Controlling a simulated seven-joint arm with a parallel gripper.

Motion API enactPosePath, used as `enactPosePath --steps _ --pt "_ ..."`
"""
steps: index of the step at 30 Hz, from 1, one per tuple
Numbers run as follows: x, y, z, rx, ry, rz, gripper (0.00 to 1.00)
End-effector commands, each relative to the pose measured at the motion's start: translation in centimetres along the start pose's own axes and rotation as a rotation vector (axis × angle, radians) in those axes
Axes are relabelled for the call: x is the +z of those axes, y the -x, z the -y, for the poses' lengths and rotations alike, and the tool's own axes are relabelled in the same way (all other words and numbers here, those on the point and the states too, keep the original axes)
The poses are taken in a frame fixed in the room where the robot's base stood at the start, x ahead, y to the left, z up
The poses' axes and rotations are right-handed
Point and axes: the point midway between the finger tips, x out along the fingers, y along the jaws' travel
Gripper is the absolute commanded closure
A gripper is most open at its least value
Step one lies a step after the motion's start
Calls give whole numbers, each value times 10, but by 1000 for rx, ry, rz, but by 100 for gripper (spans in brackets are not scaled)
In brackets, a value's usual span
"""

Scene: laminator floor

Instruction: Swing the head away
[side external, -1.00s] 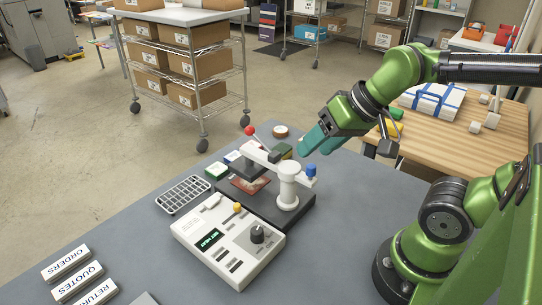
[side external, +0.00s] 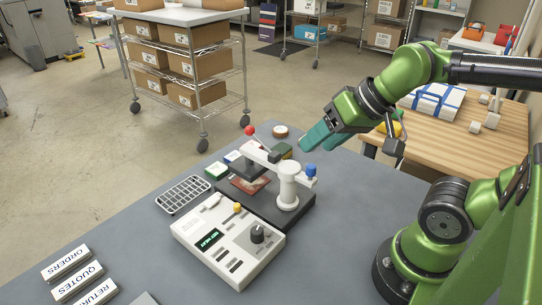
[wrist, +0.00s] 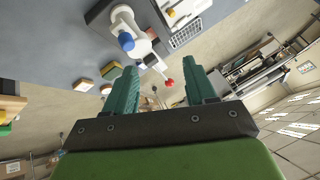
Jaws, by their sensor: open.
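The press has a white swing head (side external: 262,155) on a white post (side external: 288,188) over a dark base (side external: 297,213). A red ball knob (side external: 249,131) sits on a lever at the head's far end, and a blue knob (side external: 310,170) is at the post. A reddish piece (side external: 250,184) lies on the base below the head. My gripper (side external: 306,144) is open and empty, above and behind the press, apart from it. In the wrist view, the red knob (wrist: 170,82) shows between my two teal fingers (wrist: 158,90), farther off, and the blue knob (wrist: 126,41) is upper left.
A white control box (side external: 228,240) stands in front of the press. A wire rack (side external: 183,195) lies to its left. Label blocks (side external: 77,281) lie at the lower left. A wooden table (side external: 475,140) is behind my arm.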

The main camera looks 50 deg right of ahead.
Motion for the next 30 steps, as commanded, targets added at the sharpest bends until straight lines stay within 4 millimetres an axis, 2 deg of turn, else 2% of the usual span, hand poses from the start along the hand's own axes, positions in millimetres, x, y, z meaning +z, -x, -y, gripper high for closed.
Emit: enactPosePath --steps 2,4,6,8,11,15,21,26,30 --pt "0 0 0 0 0 0 45" --pt "0 0 0 1 -2 -1 52" --pt "-2 -1 -6 15 -21 -2 52" --pt "-4 -8 -18 49 -63 16 52" --pt "-12 -25 -50 133 -179 70 52" --pt "-4 -45 -104 243 -420 243 52" --pt "31 -57 -161 279 -795 571 52" --pt "57 -56 -186 169 -1128 847 52" --pt "64 -50 -198 -51 -1428 1062 52"
